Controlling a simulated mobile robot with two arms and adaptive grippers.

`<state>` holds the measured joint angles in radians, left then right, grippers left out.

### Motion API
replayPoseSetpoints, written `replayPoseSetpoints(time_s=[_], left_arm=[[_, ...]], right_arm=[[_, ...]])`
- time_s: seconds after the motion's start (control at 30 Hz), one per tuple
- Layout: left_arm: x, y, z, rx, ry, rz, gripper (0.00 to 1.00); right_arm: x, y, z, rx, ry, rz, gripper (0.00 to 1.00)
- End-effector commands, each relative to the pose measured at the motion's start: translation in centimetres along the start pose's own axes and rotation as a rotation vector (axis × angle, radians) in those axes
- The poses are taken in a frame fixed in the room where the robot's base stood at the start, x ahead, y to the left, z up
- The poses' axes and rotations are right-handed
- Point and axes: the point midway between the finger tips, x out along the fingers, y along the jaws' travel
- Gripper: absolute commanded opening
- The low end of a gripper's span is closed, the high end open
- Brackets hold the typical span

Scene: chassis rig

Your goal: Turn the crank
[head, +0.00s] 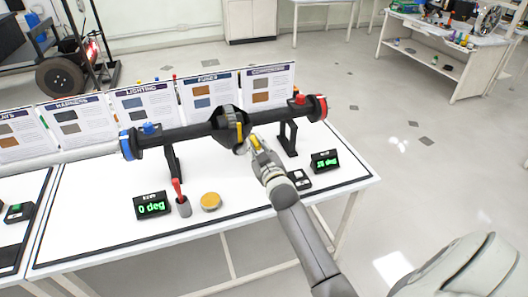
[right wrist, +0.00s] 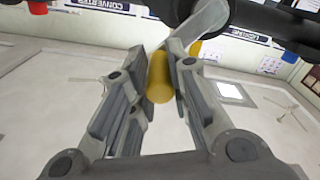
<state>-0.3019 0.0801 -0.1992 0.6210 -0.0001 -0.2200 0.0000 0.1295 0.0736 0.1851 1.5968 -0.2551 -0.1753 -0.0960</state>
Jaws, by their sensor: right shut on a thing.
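A black axle (head: 185,135) with a round middle housing (head: 228,127) lies on stands on the white table. It has a blue left end (head: 127,144) and a red right end (head: 318,107). My right gripper (head: 259,147) is at the housing's front right. In the right wrist view, its fingers (right wrist: 158,85) are closed around the crank's yellow handle (right wrist: 160,72). The grey crank arm (right wrist: 207,24) runs up from there towards the dark axle. In the head view the fingers partly hide the crank. My left gripper is not in view.
The left display (head: 152,205) reads 0 deg; the right display (head: 325,160) is hard to read. Sign boards (head: 210,95) line the back.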

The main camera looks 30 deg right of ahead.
Motion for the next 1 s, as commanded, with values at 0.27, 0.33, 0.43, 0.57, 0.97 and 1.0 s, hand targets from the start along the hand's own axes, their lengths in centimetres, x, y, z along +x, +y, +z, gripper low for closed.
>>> replayPoseSetpoints(time_s=[0.27,0.33,0.43,0.57,0.97,1.0], left_arm=[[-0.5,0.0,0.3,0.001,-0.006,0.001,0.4],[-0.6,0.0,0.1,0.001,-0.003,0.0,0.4],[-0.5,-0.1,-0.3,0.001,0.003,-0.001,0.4],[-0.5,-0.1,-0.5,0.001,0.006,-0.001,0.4],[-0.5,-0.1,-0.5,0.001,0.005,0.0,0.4],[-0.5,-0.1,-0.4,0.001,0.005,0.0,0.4]], right_arm=[[0.3,-1.3,-1.4,-0.251,0.003,-0.004,0.0],[0.3,-1.6,-1.6,-0.306,0.003,-0.004,0.0],[0.3,-2.0,-1.9,-0.375,0.003,-0.004,0.0],[0.3,-2.4,-2.1,-0.45,0.003,-0.004,0.0],[0.3,-3.0,-2.3,-0.555,0.001,-0.005,0.0],[0.3,-3.0,-2.3,-0.558,0.001,-0.005,0.0]])
